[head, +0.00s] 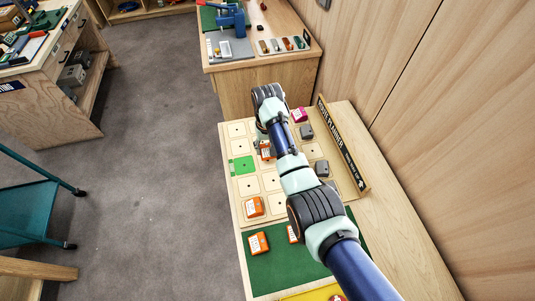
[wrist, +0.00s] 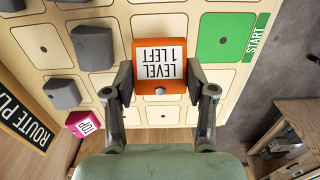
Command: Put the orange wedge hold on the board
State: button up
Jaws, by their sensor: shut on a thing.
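My gripper (wrist: 161,84) is shut on an orange hold (wrist: 160,53), one finger on each side. Its white label reads "LEVEL 1 LEFT", upside down in the wrist view. In the head view the held orange hold (head: 266,152) is partly hidden by my arm and is over the board (head: 241,129), left of its middle. The board has rows of outlined squares, each with a small dot. In the wrist view the hold is over the squares near the green START square (wrist: 225,38). I cannot tell whether it touches the board.
Grey holds (wrist: 92,47) (wrist: 62,93) and a pink TOP hold (wrist: 84,123) sit on the board. An orange hold (head: 255,206) sits on a nearer square. Another orange hold (head: 258,243) lies on the green mat (head: 285,270). The ROUTE PLANNER sign (head: 341,146) stands along the right edge.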

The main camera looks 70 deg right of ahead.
aim_at(267, 154)
jog(key=shift+f+b, duration=0.5)
jog(key=shift+f, duration=1.5)
jog(key=shift+f, duration=0.2)
jog(key=o, duration=1.2)
jog(key=shift+c, duration=0.2)
notch_tip(267, 154, up, 12)
jog(key=p, duration=0.3)
jog(key=shift+r, duration=0.25)
